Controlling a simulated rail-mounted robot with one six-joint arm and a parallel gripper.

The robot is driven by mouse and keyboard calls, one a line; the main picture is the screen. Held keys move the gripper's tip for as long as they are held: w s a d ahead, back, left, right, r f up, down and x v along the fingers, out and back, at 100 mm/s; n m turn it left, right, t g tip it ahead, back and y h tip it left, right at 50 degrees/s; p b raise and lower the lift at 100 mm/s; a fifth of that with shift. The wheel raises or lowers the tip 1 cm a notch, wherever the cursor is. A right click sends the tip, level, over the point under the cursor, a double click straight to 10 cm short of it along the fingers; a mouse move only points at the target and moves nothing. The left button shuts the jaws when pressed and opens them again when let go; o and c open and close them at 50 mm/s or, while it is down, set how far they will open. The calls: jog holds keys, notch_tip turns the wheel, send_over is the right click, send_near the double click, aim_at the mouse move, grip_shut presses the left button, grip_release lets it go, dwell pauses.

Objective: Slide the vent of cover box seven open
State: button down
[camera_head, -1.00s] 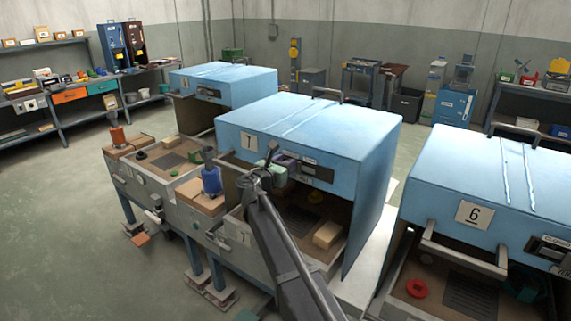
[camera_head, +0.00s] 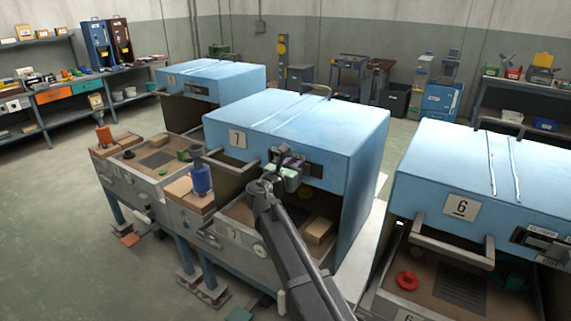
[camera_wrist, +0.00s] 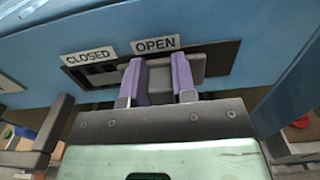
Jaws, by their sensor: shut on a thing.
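Cover box seven (camera_head: 300,115) is the blue box with the "7" sign (camera_head: 238,139), in the middle of the head view. Its vent (camera_head: 314,170) is a dark slotted strip on the front face. In the wrist view the vent (camera_wrist: 219,60) has a "CLOSED" label (camera_wrist: 88,57) at left and an "OPEN" label (camera_wrist: 156,44) further right. My gripper (camera_wrist: 159,72) has its purple fingers shut on the grey vent slider (camera_wrist: 160,85), below the "OPEN" label. Dark openings show left of the fingers. In the head view my gripper (camera_head: 287,165) is at the vent.
A bar handle (camera_wrist: 48,125) stands left of my gripper. Under the box are a tan block (camera_head: 318,231) and a tray floor. Box six (camera_head: 450,165) stands at right, another blue box (camera_head: 215,80) behind left. A blue bottle (camera_head: 201,178) stands at left.

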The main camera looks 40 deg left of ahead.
jog(key=shift+d, duration=0.15)
jog(key=c, duration=0.9)
grip_release()
jog(key=shift+d, duration=0.1)
jog(key=s, duration=1)
jog(key=shift+s+d, duration=0.3)
jog(key=shift+s, duration=0.1)
